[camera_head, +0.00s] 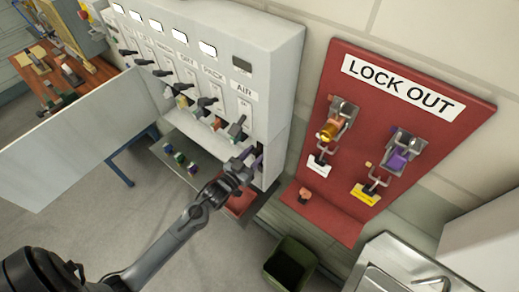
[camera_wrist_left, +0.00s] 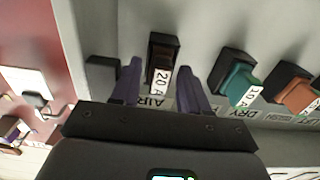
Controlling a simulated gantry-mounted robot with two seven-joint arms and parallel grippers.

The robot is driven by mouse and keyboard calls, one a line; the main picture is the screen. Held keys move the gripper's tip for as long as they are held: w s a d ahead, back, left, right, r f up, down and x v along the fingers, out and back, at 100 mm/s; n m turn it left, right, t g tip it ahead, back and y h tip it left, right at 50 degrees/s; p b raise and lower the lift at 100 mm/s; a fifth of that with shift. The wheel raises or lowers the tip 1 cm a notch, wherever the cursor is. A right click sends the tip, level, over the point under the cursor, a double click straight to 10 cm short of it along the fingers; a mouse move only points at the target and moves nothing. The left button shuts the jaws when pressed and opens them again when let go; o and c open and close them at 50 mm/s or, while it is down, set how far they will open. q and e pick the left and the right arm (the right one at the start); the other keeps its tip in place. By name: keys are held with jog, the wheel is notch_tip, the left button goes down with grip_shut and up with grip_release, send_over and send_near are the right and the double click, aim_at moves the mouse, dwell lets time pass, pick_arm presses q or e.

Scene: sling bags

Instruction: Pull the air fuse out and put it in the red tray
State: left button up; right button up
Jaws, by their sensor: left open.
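The air fuse (camera_wrist_left: 162,55) is a dark brown block with a white "20 A" tag, seated in the panel above the "AIR" label in the left wrist view. My left gripper (camera_wrist_left: 160,85) is open, its two purple fingers on either side of the fuse's lower end; I cannot tell whether they touch it. In the head view my left gripper (camera_head: 250,160) is at the lower right of the grey cabinet (camera_head: 265,40) and hides the fuse. The red tray (camera_head: 241,204) lies just below it, partly covered by my wrist. My right gripper is not in view.
A green fuse (camera_wrist_left: 238,83) and an orange fuse (camera_wrist_left: 293,95) sit beside the air fuse. The open cabinet door (camera_head: 75,135) juts out left. A red lock-out board (camera_head: 350,180) with padlocks stands right. A dark green bin (camera_head: 290,264) is on the floor.

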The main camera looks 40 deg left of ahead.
aim_at(253, 156)
pick_arm(q)
grip_shut()
jog(key=shift+s, duration=0.2)
jog(key=shift+s+p, duration=0.2)
jog(key=shift+p, duration=0.1)
jog(key=shift+s+p, duration=1.35)
jog(key=shift+s, duration=1.2)
jog(key=shift+s, duration=0.25)
